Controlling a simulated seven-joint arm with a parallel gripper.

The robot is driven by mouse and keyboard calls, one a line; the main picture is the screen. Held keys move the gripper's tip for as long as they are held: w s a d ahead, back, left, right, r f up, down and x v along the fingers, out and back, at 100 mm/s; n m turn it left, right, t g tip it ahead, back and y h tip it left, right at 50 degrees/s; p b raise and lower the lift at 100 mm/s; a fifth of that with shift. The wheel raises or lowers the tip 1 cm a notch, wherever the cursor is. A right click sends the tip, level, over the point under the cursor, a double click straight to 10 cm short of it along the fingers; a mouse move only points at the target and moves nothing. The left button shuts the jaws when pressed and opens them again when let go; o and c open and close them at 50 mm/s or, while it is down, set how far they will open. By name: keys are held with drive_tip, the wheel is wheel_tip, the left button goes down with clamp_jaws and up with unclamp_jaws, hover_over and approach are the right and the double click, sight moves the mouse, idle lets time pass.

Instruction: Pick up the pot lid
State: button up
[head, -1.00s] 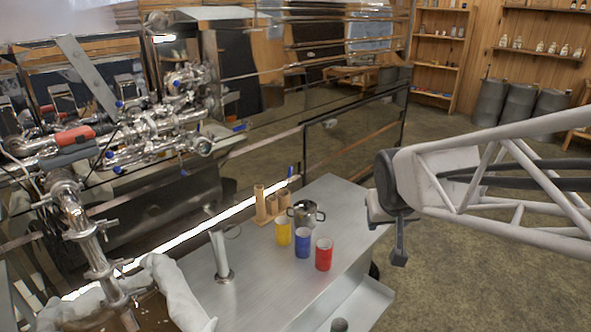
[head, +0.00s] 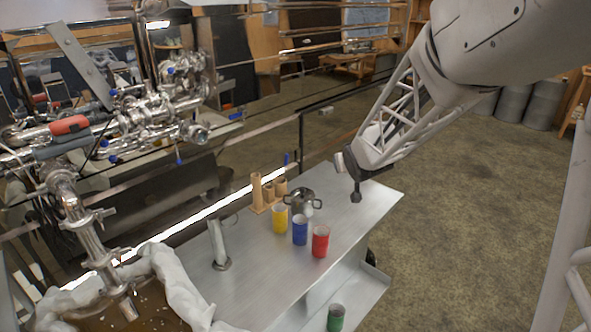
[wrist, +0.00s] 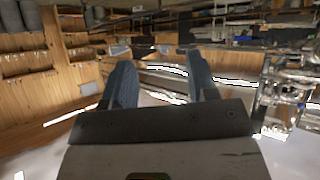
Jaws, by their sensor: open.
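A small shiny steel pot (head: 302,201) with side handles stands on the steel table. I cannot make out a separate lid; whether one sits on the pot is too small to tell. My gripper (head: 349,183) is to the right of the pot, apart from it, over the far right part of the table. In the wrist view my gripper (wrist: 161,75) shows two blue-grey fingers spread apart with nothing between them. The pot does not show clearly in the wrist view.
A yellow cup (head: 280,219), blue cup (head: 300,230) and red cup (head: 320,242) stand in front of the pot. A wooden holder (head: 268,191) is left of it. A green cup (head: 335,318) is on the lower shelf. Steel piping (head: 90,225) fills the left. The table's front is bare.

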drive_tip(key=w+a+f+n+t+y, duration=0.1)
drive_tip(key=w+a+f+n+y, duration=0.1)
drive_tip(key=w+f, duration=0.7)
drive_tip(key=w+a+f+n+t+y, duration=0.2)
drive_tip(key=w+a+f+y, duration=0.3)
drive_tip(key=w+f, duration=0.4)
drive_tip(key=shift+f+y, duration=0.3)
drive_tip(key=shift+y, duration=0.6)
drive_tip(key=shift+f, duration=0.1)
approach(304, 190)
drive_tip(key=shift+x, duration=1.8)
drive_tip(key=shift+w+a+f, duration=0.1)
drive_tip(key=shift+w+a, duration=0.3)
drive_tip(key=shift+w, duration=0.1)
drive_tip(key=shift+w, duration=0.1)
drive_tip(key=shift+x, duration=3.05)
